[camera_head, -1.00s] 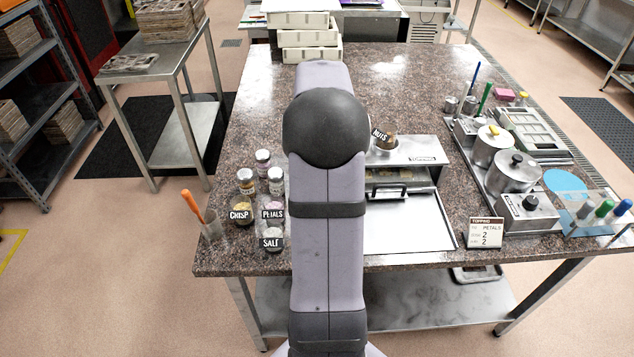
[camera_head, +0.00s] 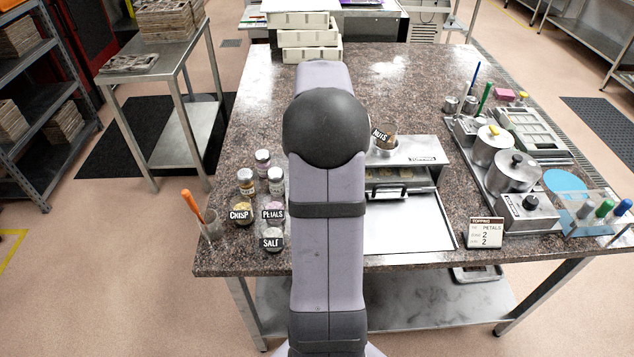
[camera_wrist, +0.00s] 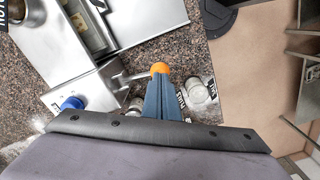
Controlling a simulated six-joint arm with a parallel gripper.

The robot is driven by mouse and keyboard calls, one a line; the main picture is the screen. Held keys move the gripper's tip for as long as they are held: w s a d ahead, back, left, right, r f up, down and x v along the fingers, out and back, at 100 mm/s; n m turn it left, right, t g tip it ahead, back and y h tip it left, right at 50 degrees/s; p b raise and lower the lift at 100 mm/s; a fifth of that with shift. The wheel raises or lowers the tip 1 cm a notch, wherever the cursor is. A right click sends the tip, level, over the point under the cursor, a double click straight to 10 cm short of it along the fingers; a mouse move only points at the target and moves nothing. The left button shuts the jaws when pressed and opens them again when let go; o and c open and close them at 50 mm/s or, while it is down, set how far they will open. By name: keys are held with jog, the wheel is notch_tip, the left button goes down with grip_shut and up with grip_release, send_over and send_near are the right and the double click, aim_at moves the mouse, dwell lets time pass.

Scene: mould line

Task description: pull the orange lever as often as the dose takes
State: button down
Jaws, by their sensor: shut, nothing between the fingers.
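The orange lever's round knob (camera_wrist: 160,68) shows in the wrist view, on a thin metal arm that runs from the steel topping machine (camera_wrist: 62,45). My gripper (camera_wrist: 161,79) is shut and empty, its blue-grey fingertips right at the knob's near side; I cannot tell whether they touch it. In the head view the lever and my gripper are hidden behind my arm. There the topping machine (camera_head: 415,150) shows to the right of my arm, with a cup labelled NUTS (camera_head: 384,139) on top. A card (camera_head: 484,233) reads TOPPING, PETALS, with two 2s.
Jars labelled CRISP (camera_head: 241,211), PETALS (camera_head: 272,209) and SALT (camera_head: 271,240) stand left of my arm. A glass with an orange-handled tool (camera_head: 193,206) stands at the left edge. Metal pots (camera_head: 513,173) stand at the right. A blue knob (camera_wrist: 72,103) shows in the wrist view.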

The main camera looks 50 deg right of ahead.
jog(key=shift+f, duration=0.1)
jog(key=shift+s+a+f+b, duration=0.1)
jog(key=shift+f+b, duration=0.85)
jog(key=shift+f, duration=0.55)
jog(key=shift+s+a+f+b, duration=0.1)
jog(key=shift+f+b, duration=0.8)
jog(key=shift+f, duration=0.9)
jog(key=shift+w+d+f+b, duration=0.1)
jog(key=shift+f+b, duration=0.45)
jog(key=shift+f, duration=0.35)
notch_tip(320, 180, up, 13)
jog(key=p, duration=1.1)
jog(key=shift+r+p, duration=0.1)
jog(key=shift+p, duration=0.3)
